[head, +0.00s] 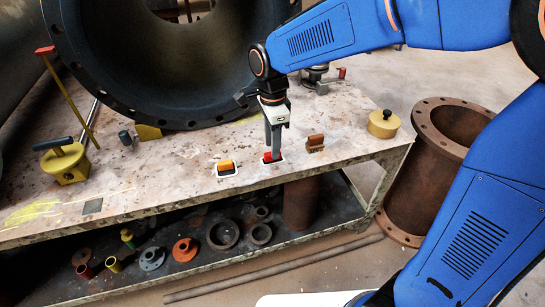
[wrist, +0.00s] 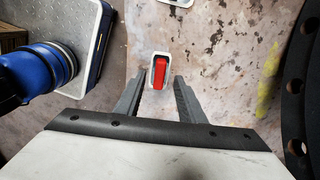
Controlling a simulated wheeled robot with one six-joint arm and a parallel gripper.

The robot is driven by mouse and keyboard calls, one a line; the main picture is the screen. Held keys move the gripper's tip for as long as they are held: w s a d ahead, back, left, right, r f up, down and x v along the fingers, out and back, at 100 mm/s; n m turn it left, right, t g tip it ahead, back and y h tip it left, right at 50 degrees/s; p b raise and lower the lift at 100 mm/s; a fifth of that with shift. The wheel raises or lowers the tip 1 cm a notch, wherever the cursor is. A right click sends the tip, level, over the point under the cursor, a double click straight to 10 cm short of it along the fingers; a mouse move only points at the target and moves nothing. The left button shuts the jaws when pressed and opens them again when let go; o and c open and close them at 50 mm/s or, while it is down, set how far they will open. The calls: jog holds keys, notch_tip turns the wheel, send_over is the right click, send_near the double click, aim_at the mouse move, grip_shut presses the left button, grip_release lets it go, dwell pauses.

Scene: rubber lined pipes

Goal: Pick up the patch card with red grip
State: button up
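The patch card with red grip (head: 268,158) lies on the worn table top near its front edge, a white-edged card with a red block on it. In the wrist view its red grip (wrist: 159,74) stands between and just beyond the fingertips. My gripper (head: 273,149) points down over it, its fingers partly hiding the card in the head view. In the wrist view my gripper (wrist: 161,80) is open, with one finger on each side of the card and gaps to the red grip. Whether the fingertips reach down beside the grip I cannot tell.
A similar card with an orange grip (head: 226,168) lies to the left; a brown block (head: 315,143) stands to the right. A yellow knobbed weight (head: 383,124) is farther right. A large black flanged pipe (head: 85,75) rises behind.

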jog(key=shift+f, duration=1.55)
grip_shut()
jog(key=shift+r, duration=0.1)
notch_tip(320, 180, up, 10)
jog(key=c, duration=0.8)
grip_release()
grip_shut()
